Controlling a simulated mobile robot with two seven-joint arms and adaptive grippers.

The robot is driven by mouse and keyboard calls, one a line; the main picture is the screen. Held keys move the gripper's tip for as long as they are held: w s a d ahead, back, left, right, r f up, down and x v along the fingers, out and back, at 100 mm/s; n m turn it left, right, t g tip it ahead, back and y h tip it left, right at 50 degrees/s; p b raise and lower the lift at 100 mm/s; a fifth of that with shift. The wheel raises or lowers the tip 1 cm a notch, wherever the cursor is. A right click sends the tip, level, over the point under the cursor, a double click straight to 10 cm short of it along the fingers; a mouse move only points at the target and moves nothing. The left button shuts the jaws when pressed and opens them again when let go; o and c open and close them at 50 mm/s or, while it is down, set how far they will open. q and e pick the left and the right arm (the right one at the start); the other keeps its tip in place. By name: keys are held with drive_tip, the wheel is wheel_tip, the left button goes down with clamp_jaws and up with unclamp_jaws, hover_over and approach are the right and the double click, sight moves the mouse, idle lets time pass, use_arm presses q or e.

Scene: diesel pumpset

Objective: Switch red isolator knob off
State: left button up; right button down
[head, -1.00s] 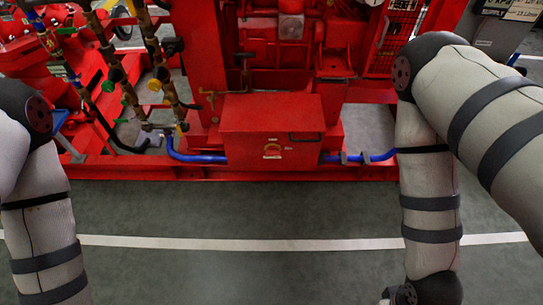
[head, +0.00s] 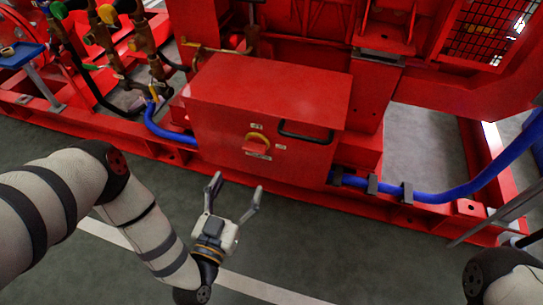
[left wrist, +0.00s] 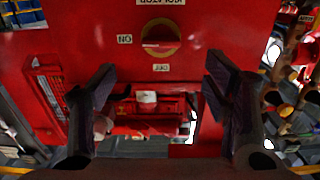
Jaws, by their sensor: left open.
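The red isolator knob (head: 257,147) sits on a yellow round plate on the front of a red box (head: 225,130). Its handle appears to lie level, in line with the label at its side. My left gripper (head: 236,187) is open and empty, below and in front of the knob, apart from the box. In the left wrist view the knob (left wrist: 160,40) shows upside down at the top, above the gap between the spread fingers (left wrist: 158,85). The ON label (left wrist: 125,39) is beside it and the OFF label (left wrist: 161,68) below it. My right gripper is out of view.
A black handle (head: 305,134) is on the box, right of the knob. A blue hose (head: 430,195) runs along the red base frame at right. Pipes with valves (head: 130,40) stand at left. Open grey floor lies in front.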

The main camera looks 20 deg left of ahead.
sight(253, 153)
use_arm(q)
drive_tip(key=w+b, duration=0.3)
drive_tip(key=w, duration=0.8)
drive_tip(key=shift+r, duration=0.15)
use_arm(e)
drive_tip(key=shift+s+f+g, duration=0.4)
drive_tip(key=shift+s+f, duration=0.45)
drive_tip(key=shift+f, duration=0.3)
use_arm(q)
drive_tip(key=shift+c, duration=0.6)
drive_tip(key=shift+d, duration=0.1)
drive_tip(key=c, duration=1)
